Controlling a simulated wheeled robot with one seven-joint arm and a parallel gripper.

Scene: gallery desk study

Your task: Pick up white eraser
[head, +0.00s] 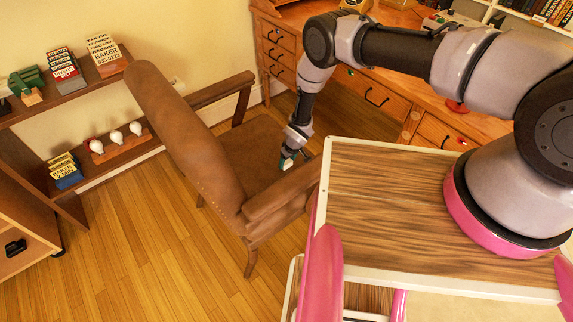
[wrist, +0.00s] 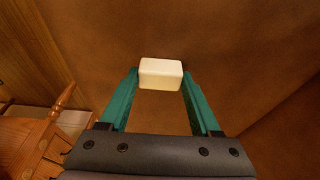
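The white eraser (wrist: 161,73) is a small pale block between the tips of my gripper (wrist: 161,80) in the wrist view. Both teal fingers meet its left and right sides, and its far end sticks out a little past the tips. In the head view my gripper (head: 288,161) points down over the seat of the brown armchair (head: 262,148), with a small pale bit of the eraser showing at its tips. I cannot tell whether the eraser touches the seat.
The chair's armrest (head: 283,195) stands close to my gripper on the near side, and its backrest (head: 185,130) rises to the left. A wooden desk (head: 380,95) with drawers is behind. Shelves (head: 105,160) with cards and white bulbs stand at the left. Open floor (head: 160,250) lies in front.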

